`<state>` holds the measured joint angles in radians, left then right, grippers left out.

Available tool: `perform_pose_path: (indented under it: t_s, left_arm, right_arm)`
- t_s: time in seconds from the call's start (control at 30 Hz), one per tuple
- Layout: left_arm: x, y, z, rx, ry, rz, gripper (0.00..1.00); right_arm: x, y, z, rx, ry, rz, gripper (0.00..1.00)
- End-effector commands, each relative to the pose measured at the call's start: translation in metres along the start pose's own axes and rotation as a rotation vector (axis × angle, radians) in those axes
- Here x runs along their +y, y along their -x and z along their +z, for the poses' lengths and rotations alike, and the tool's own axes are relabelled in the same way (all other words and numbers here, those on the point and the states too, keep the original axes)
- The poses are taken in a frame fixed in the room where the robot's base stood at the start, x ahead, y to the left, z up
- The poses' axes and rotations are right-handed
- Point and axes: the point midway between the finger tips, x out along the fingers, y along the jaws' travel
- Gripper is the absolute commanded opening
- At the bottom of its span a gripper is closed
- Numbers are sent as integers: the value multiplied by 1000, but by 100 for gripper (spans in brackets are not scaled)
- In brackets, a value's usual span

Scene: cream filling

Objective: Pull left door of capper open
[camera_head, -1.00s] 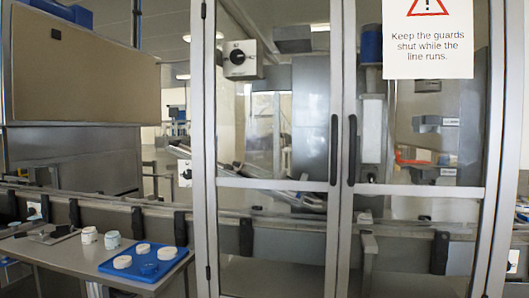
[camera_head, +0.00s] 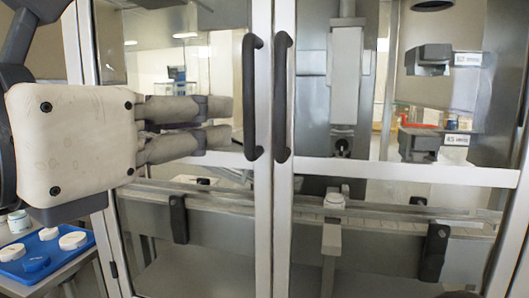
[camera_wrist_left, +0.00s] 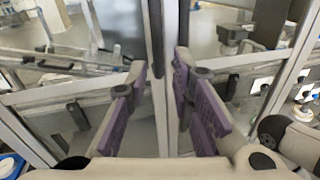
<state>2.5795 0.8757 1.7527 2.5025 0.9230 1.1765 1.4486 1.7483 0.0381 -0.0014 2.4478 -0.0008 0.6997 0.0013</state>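The capper's left door (camera_head: 262,190) is a framed glass panel with a dark vertical handle (camera_head: 249,95). It looks shut against the right door (camera_head: 400,172), which has its own handle (camera_head: 283,95). My left gripper (camera_head: 222,120) is in front of the left door, its fingers pointing right, with the tips just left of the left handle in the head view. In the left wrist view my left gripper (camera_wrist_left: 160,78) is open, its purple pads apart. Both handles appear near the gap between its fingertips; contact cannot be told. My right gripper is not in view.
A blue tray (camera_head: 14,268) with white round pieces sits on a side table at the lower left. Behind the glass are a conveyor rail and capper machinery (camera_head: 345,90). The space in front of the right door looks clear.

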Motion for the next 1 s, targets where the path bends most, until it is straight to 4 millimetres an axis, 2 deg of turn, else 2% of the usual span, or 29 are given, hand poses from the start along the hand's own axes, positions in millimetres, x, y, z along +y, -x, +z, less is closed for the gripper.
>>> perform_pose_path:
  t_s: [0.07, 0.17, 0.5, 0.63, 0.77, 1.0]
  left_arm:
    - [3, 11, 16, -39, 48, 7, 21]
    - [4, 6, 20, -48, 68, 8, 21]
    - [3, -76, 23, -45, 64, 6, 21]
    - [4, -97, 25, -48, 61, 8, 21]
    - [4, -106, 26, -48, 60, 8, 21]
    - [4, -107, 26, -49, 59, 8, 21]
  right_arm:
    - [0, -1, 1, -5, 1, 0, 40]
    - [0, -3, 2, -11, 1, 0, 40]
    - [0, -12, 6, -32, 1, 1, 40]
    - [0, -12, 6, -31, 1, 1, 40]
    - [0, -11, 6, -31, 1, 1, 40]
    - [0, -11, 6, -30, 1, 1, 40]
